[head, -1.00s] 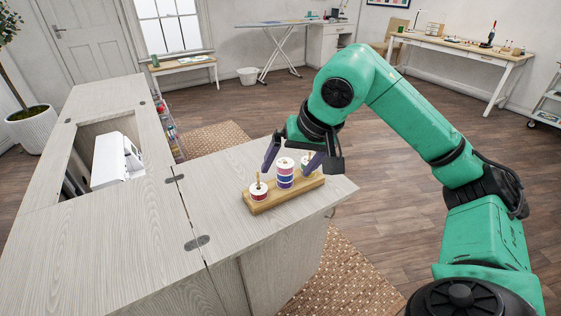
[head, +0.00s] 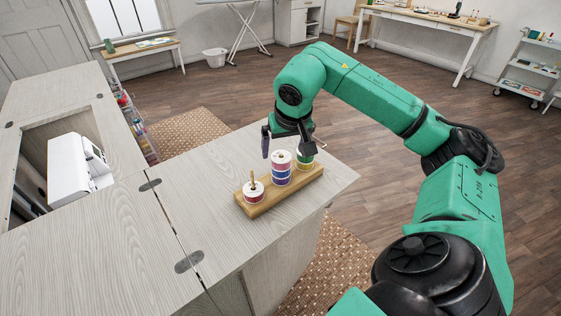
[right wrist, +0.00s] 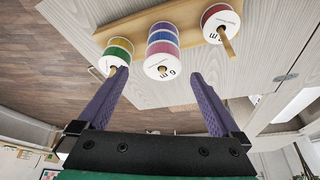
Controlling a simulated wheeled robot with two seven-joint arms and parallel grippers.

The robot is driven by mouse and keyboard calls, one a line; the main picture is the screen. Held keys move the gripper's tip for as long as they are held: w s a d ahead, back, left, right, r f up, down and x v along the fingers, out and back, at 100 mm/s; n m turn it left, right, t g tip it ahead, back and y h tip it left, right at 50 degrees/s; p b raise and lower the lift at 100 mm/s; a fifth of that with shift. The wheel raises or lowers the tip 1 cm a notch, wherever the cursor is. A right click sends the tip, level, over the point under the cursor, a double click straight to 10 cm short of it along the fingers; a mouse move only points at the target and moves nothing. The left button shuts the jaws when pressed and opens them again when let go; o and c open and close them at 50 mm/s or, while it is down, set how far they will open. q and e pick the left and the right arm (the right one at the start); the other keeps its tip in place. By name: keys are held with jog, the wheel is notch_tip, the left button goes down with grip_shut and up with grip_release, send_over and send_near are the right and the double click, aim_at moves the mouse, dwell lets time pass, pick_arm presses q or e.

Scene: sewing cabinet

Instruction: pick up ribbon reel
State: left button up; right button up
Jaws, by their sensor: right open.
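A wooden rack (head: 247,210) stands on the cabinet top with reels on its posts. A single red-edged white reel (head: 253,195) is at the left end. A stack of pink, purple and blue ribbon reels (head: 281,172) is in the middle. A yellow and green reel stack (head: 306,160) at the right end is partly hidden by my gripper. My right gripper (head: 287,150) is open and empty, behind and above the rack. In the right wrist view the middle stack (right wrist: 162,45) shows between and beyond the spread purple fingers (right wrist: 159,75). My left gripper is out of view.
The pale cabinet top (head: 195,165) is clear left of the rack, and its edge is close on the rack's right. A white sewing machine (head: 78,168) sits in the recess at left. A drawer unit (head: 138,128) stands behind.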

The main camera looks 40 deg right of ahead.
aim_at(281, 154)
jog(key=x, duration=0.3)
jog(key=shift+w+a+f, duration=0.1)
jog(key=shift+w+f, duration=0.05)
jog(key=shift+f, duration=0.1)
jog(key=c, duration=1.4)
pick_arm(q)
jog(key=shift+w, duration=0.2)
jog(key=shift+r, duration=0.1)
pick_arm(e)
jog(key=shift+r, duration=0.2)
pick_arm(q)
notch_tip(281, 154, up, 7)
jog(key=p, duration=0.6)
jog(key=shift+p, duration=0.4)
pick_arm(e)
notch_tip(281, 154, up, 20)
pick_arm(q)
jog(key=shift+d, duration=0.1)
pick_arm(e)
jog(key=shift+f, duration=0.1)
